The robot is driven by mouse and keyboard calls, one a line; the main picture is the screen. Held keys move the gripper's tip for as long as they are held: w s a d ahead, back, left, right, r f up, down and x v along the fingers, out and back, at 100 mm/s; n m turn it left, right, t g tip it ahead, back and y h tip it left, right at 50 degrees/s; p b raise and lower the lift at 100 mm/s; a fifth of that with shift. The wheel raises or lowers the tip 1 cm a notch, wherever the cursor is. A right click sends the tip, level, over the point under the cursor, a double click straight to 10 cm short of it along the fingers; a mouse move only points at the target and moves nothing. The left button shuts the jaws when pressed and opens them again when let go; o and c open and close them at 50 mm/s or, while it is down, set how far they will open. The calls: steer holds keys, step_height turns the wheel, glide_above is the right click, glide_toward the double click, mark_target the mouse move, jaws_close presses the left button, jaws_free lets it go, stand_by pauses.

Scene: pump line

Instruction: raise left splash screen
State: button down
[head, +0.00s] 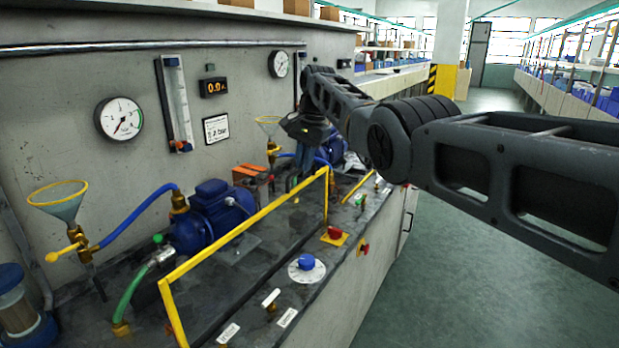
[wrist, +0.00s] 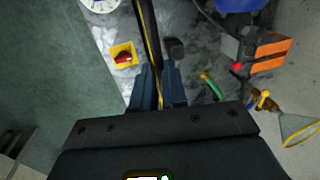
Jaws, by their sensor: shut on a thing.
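The left splash screen (head: 245,227) is a clear panel in a yellow frame along the front of the bench in the head view. Its top rail stands above the bench top, and its exact tilt is hard to tell. My gripper (head: 308,178) is at the right end of this rail, shut on the frame. In the wrist view the yellow frame (wrist: 148,35) runs between the blue-grey fingers of my gripper (wrist: 158,88). The fingers partly hide the grip point.
A red knob on a yellow plate (head: 335,236) and a blue dial (head: 306,263) sit in front of the screen. Behind it are a blue pump (head: 212,212), an orange-topped box (head: 252,180) and a funnel (head: 60,200). The aisle floor (head: 470,250) at right is clear.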

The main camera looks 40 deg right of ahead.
step_height(320, 180, up, 7)
steer(key=p, duration=0.4)
steer(key=shift+r, duration=0.2)
steer(key=c, duration=1.4)
jaws_free()
steer(key=shift+o, duration=1.2)
step_height(320, 180, up, 8)
steer(key=s+b, duration=0.1)
steer(key=shift+s+d+f, duration=0.2)
steer(key=shift+d+f, duration=0.05)
steer(key=shift+d, duration=0.05)
